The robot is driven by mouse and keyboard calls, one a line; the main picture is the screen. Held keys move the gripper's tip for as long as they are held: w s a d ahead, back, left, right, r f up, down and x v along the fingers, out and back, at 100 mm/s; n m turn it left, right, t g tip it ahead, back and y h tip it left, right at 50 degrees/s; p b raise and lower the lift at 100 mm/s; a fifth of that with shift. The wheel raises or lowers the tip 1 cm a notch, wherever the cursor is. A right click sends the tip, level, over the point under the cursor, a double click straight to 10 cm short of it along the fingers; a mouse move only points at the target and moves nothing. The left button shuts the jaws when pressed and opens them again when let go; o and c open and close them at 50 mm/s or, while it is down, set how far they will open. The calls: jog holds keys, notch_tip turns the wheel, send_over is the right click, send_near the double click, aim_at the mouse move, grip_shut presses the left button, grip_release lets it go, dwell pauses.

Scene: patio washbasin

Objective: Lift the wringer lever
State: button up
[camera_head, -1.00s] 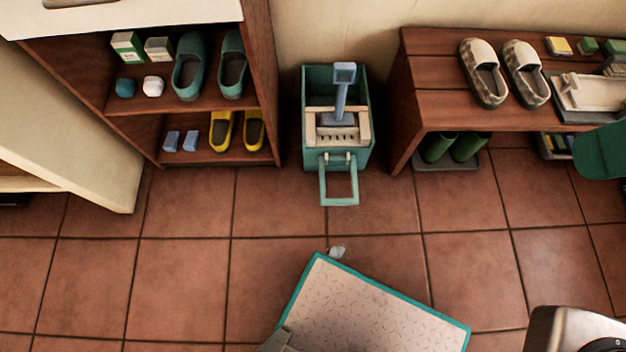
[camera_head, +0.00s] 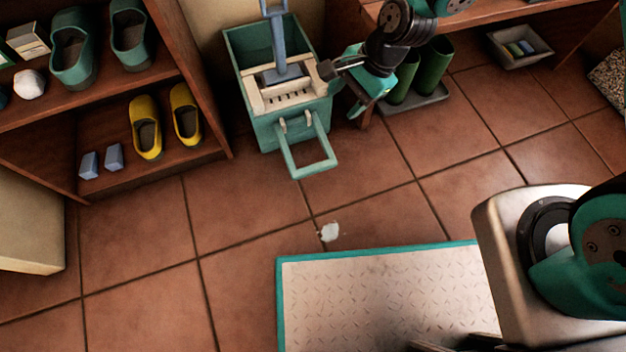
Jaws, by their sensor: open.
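A teal bucket (camera_head: 257,127) stands on the tiled floor with a cream wringer (camera_head: 255,100) across its top. A blue-grey lever (camera_head: 279,45) rises upright from the wringer's pressing plate; its top end is cut off by the frame edge. A teal loop handle (camera_head: 288,158) hangs out at the bucket's front, tilted down toward the floor. My gripper (camera_head: 342,80) is open at the right side of the bucket, close to the wringer's right end. I cannot tell whether it touches. It is lower than the lever's top and clear of the loop.
A wooden shelf (camera_head: 195,75) with shoes stands close left of the bucket. Green boots (camera_head: 432,66) on a tray (camera_head: 420,100) stand right of it under a bench. A teal-edged mat (camera_head: 380,285) and a small white scrap (camera_head: 329,232) lie in front. Floor between is clear.

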aim_at(313, 168)
jog(key=a+f+m+b, duration=0.1)
jog(key=f+b, duration=0.3)
jog(key=f, duration=0.5)
jog(key=a+f+m+b, duration=0.1)
jog(key=a+f+b, duration=0.2)
jog(key=f, duration=0.7)
jog(key=a+f+m+b, duration=0.1)
jog(key=a+f+b, duration=0.1)
jog(key=f+b, duration=0.3)
jog(key=shift+s+a+f+m, duration=0.15)
jog(key=shift+f+m, duration=0.05)
jog(key=shift+f, duration=0.9)
jog(key=shift+s+a+f+m, duration=0.1)
jog(key=shift+s+f+m, duration=0.1)
jog(key=shift+f, duration=0.85)
grip_shut()
